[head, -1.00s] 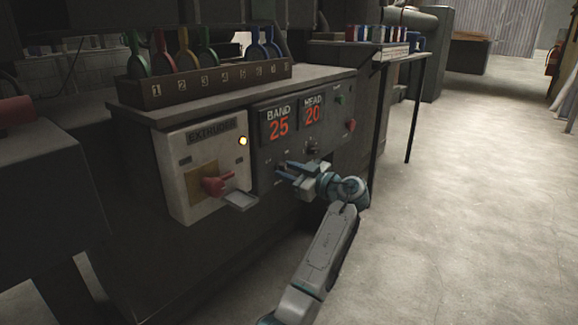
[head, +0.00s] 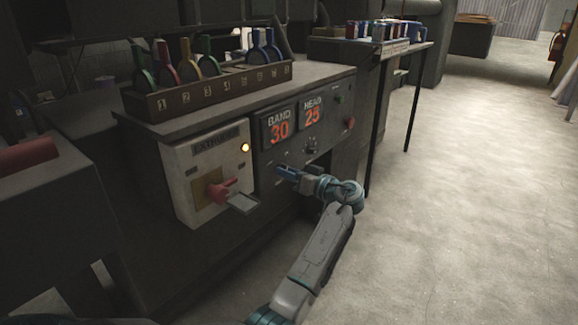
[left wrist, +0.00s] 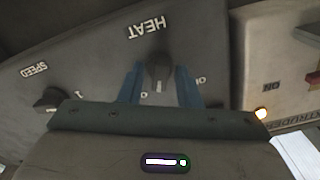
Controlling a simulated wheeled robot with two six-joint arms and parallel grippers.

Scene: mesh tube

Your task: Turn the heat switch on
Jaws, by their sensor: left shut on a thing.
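The heat switch (left wrist: 158,72) is a dark knob on the grey panel beside the HEAT label (left wrist: 146,28) in the left wrist view. My left gripper (left wrist: 160,88) has a blue finger on each side of it and is shut on it. A pale mark shows on the knob's end; its exact setting is hard to read. In the head view my left gripper (head: 285,172) is at the panel front and hides the switch. My right gripper is out of view.
The SPEED knob (left wrist: 50,99) is beside the heat switch. The white extruder box (head: 207,170) has a red handle (head: 220,188) and a lit yellow lamp (head: 245,147). The displays (head: 295,122) read BAND 30 and HEAD 25. A tool rack (head: 210,88) stands above; open floor lies right.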

